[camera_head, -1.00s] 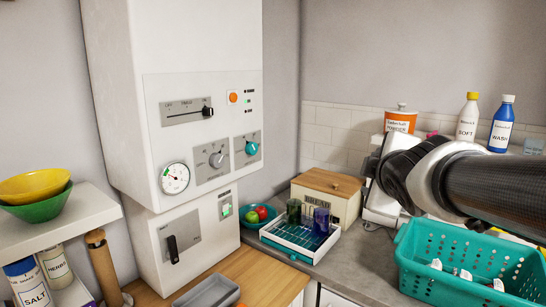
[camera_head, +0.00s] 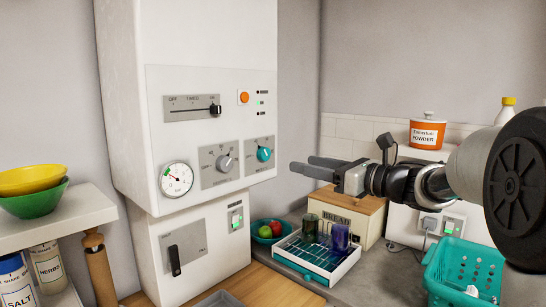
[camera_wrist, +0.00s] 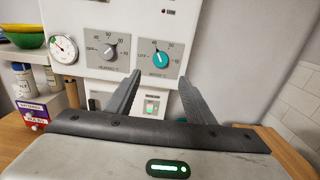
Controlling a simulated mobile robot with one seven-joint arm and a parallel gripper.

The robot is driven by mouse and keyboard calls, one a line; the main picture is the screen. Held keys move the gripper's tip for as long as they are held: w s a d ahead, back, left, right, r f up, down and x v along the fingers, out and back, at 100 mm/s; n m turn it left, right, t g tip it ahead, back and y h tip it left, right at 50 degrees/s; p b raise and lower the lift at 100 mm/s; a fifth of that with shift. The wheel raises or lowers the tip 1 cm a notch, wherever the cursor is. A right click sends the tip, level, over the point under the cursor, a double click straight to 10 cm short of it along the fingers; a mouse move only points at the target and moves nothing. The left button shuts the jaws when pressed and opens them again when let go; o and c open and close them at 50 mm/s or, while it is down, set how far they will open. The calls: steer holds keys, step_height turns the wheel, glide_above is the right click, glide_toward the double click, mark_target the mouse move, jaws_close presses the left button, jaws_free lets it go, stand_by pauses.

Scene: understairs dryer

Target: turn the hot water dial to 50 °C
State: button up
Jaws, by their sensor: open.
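The teal dial (camera_head: 264,155) is on the right grey plate of the white boiler's front panel. It also shows in the wrist view (camera_wrist: 161,59), with a small pale mark near its top, slightly left.
The boiler (camera_head: 195,45) also carries a slider (camera_head: 215,110), an orange button (camera_head: 243,97), a gauge (camera_head: 177,180) and a lower black lever (camera_head: 174,260). A bread box (camera_head: 366,215) and a rack with cups (camera_head: 310,258) stand below my gripper. Air before the dials looks clear.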

mark_target(266, 155)
steer(key=p+x, duration=0.1)
steer(key=x, duration=1.1)
steer(key=shift+w+a+p, duration=0.2)
steer(key=shift+w+p, duration=0.1)
steer(key=c, duration=1.1)
